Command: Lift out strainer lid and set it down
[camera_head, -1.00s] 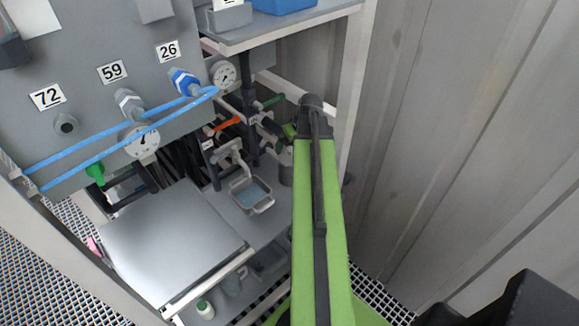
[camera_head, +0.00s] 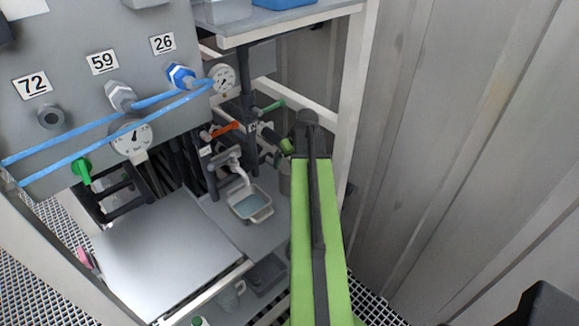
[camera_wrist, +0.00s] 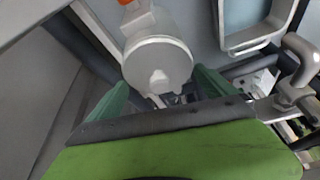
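A grey cylindrical body with a flat round end face (camera_wrist: 158,68) shows in the wrist view; it may be the strainer with its lid, but I cannot tell for sure. My gripper (camera_wrist: 162,92) is open, with one green finger on each side of this round end and gaps between them. Nothing is held. In the head view, a grey cylinder (camera_head: 285,178) stands partly hidden behind my green arm. My gripper is hidden there behind the arm's far end.
A grey basin with bluish contents (camera_head: 250,205) sits left of my arm; it also shows in the wrist view (camera_wrist: 243,38). Pipes and valves with an orange handle (camera_head: 226,128) stand behind. A bare flat panel (camera_head: 165,250) lies front left. A corrugated wall (camera_head: 450,130) closes the right.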

